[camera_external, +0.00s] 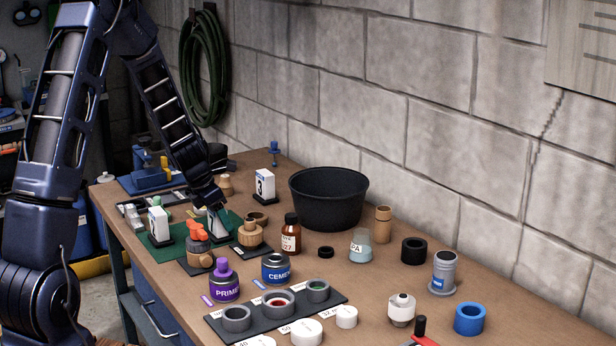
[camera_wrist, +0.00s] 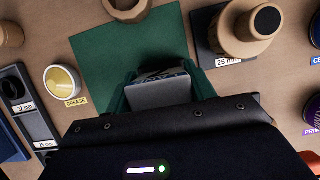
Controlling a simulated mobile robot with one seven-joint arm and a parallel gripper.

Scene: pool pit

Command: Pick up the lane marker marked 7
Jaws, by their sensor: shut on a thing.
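My gripper (camera_external: 212,203) is shut on a white, block-shaped lane marker (camera_external: 216,225) over the green mat (camera_external: 152,251). In the wrist view a pale grey face of this held marker (camera_wrist: 158,93) shows between my fingers; its number cannot be read. My fingers hide its upper part in the external view. A second white marker (camera_external: 157,222) on a dark base stands at the mat's left; its figure is too small to read surely. A third marker (camera_external: 264,184), with what looks like a 3, stands farther back near the wall.
Close to my gripper stand an orange-topped wooden item (camera_external: 198,250) and a wooden fitting (camera_external: 250,234) on dark plates. A black tub (camera_external: 328,200) stands by the wall. Several bottles, cans and rings crowd the bench's front and right. A grease tin (camera_wrist: 61,80) lies left of the mat.

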